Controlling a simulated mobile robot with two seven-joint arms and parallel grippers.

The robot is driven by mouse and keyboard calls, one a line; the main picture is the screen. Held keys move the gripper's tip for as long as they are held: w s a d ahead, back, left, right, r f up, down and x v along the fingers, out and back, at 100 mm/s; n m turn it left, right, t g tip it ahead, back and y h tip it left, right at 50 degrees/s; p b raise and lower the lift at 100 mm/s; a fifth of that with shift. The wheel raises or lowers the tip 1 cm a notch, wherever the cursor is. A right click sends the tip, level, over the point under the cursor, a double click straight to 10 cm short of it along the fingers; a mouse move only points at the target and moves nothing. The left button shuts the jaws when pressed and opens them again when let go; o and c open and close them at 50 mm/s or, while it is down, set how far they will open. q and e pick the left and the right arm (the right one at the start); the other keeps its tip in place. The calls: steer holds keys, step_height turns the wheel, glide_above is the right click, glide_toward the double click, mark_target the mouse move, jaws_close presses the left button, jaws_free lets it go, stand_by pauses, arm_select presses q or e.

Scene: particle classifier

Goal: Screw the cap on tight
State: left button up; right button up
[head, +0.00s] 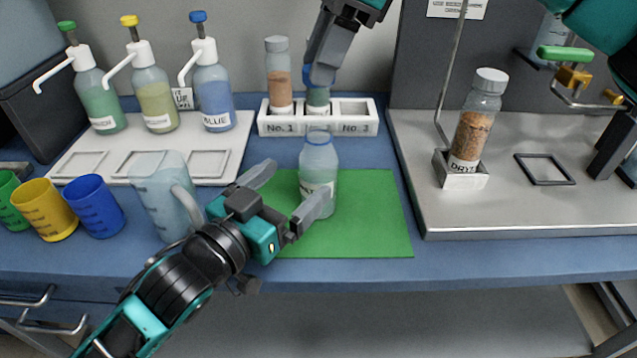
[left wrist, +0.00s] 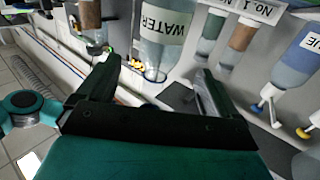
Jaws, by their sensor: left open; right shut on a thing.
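A clear bottle with a blue ring at its open-looking top (head: 318,170) stands upright on the green mat (head: 375,225). In the left wrist view the bottle, labelled WATER (left wrist: 163,40), appears upside down between my fingers. My left gripper (head: 298,183) is open; one finger crosses in front of the bottle's lower part, the other is to its left. My right gripper (head: 322,72) points down from above, shut on a small blue thing, apparently the cap (head: 309,76). It appears above the bottle, apart from its mouth; exact alignment cannot be told.
A white rack (head: 268,128) behind holds two vials, partly hidden by my right gripper. Pump bottles (head: 212,90) stand at the back left. A clear jug (head: 160,195) and coloured cups (head: 93,205) are at the left. A DRY vial (head: 477,118) stands on the metal plate (head: 520,215).

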arm_select(q)
steer(key=x, duration=0.9)
steer(key=shift+w, duration=0.1)
steer(key=shift+f, duration=0.1)
steer(key=c, duration=1.5)
arm_select(e)
glide_above(323, 135)
steer(key=shift+f, duration=2.5)
